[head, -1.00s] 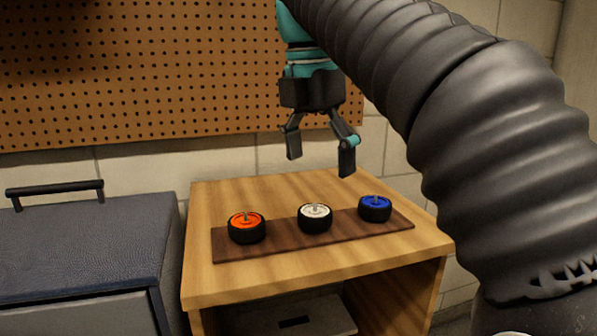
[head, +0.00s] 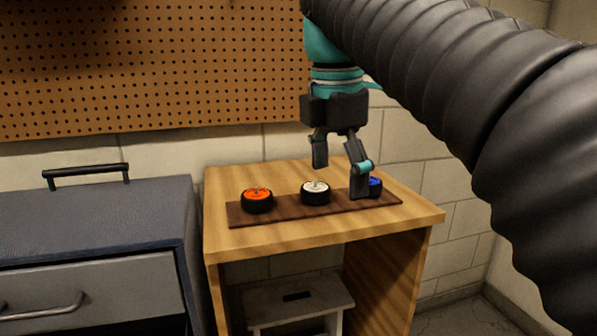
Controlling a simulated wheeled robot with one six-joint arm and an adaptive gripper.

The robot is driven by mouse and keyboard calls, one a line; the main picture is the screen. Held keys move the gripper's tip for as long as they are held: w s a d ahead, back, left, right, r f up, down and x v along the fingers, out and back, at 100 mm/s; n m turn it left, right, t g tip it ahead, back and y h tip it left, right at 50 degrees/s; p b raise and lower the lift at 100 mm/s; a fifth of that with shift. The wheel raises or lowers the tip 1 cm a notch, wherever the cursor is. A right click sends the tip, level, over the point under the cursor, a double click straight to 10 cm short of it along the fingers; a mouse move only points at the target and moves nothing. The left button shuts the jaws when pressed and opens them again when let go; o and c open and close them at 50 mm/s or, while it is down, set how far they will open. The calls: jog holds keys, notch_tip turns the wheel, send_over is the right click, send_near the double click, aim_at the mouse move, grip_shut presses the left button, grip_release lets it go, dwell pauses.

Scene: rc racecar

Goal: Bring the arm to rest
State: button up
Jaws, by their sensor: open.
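My gripper (head: 340,182) points down above the wooden table (head: 285,237), with its two fingers spread and nothing between them. In the picture its right finger overlaps the wheel with the blue hub (head: 376,184) and partly hides it. I cannot tell how high the fingertips are above that wheel. My arm comes in from the upper right. The wheel with the white hub (head: 315,196) and the wheel with the orange hub (head: 257,205) lie flat to the left, in a row on a dark brown board (head: 287,213).
A dark blue cabinet (head: 90,220) with a black top handle (head: 86,176) stands at the left. A brown pegboard (head: 150,70) hangs on the block wall behind. A pale step stool (head: 300,297) stands under the table. Bare floor shows at the lower right.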

jog(key=s+d+f+m+t, duration=0.1)
jog(key=s+d+f+m, duration=0.2)
jog(key=f+m, duration=0.4)
jog(key=s+d+f+m+t, duration=0.1)
jog(key=s+d+f+m, duration=0.2)
jog(key=s+f+m, duration=0.2)
jog(key=s+d+f+m+t, duration=0.2)
jog(key=s+d+f+m, duration=0.2)
jog(key=f+m, duration=0.7)
notch_tip(320, 180, down, 4)
jog(key=shift+s+f+y, duration=0.1)
jog(key=shift+s+y, duration=0.3)
